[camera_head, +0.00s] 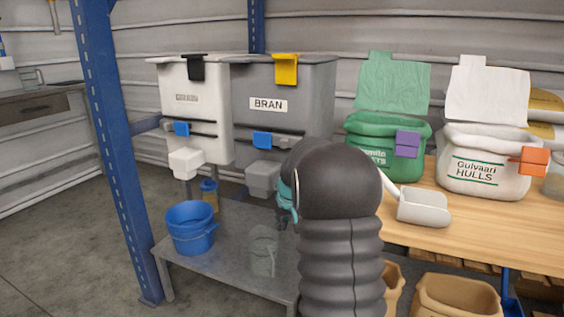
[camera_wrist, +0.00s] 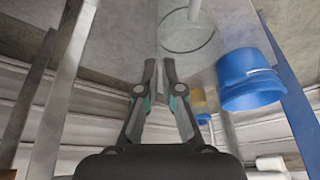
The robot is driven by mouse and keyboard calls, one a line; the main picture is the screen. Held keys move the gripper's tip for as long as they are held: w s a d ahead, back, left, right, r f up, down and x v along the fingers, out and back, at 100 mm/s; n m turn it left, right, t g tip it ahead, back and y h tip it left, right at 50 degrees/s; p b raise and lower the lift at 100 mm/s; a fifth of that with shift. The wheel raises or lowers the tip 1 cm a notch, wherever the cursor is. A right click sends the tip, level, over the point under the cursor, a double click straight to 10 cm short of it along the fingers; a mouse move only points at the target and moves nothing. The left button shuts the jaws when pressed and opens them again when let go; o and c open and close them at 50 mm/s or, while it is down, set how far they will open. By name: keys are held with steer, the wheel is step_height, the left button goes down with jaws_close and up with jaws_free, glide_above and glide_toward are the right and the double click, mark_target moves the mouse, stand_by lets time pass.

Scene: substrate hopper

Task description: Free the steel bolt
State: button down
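I cannot make out the steel bolt in either view. My gripper shows in the wrist view (camera_wrist: 159,65) with a narrow gap between its fingertips and nothing clearly held. In the head view only its teal side (camera_head: 287,195) shows, beside my dark arm, which hides the rest. It is near the small grey outlet (camera_head: 263,178) under the grey BRAN hopper (camera_head: 310,100). A white hopper (camera_head: 200,85) with a white outlet (camera_head: 185,163) stands to its left. Blue clips show on the white hopper (camera_head: 181,128) and the grey one (camera_head: 262,139).
A blue bucket (camera_head: 190,228) and a clear jug (camera_head: 264,252) stand on the low metal shelf (camera_head: 215,262). A blue post (camera_head: 105,140) rises at the left. A wooden table (camera_head: 480,232) with sacks and a white scoop (camera_head: 424,208) is at right.

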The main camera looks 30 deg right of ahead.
steer(key=s+a+r, duration=1)
steer(key=s+a, duration=0.4)
steer(key=a, duration=0.1)
steer(key=s+a, duration=0.4)
steer(key=s, duration=0.6)
steer(key=s+a+n+t, duration=0.1)
steer(key=s+a, duration=0.3)
steer(key=s, duration=0.7)
steer(key=shift+a+f+n, duration=0.15)
steer(key=shift+a+n, duration=0.05)
steer(key=shift+n, duration=0.1)
steer(key=shift+s, duration=0.2)
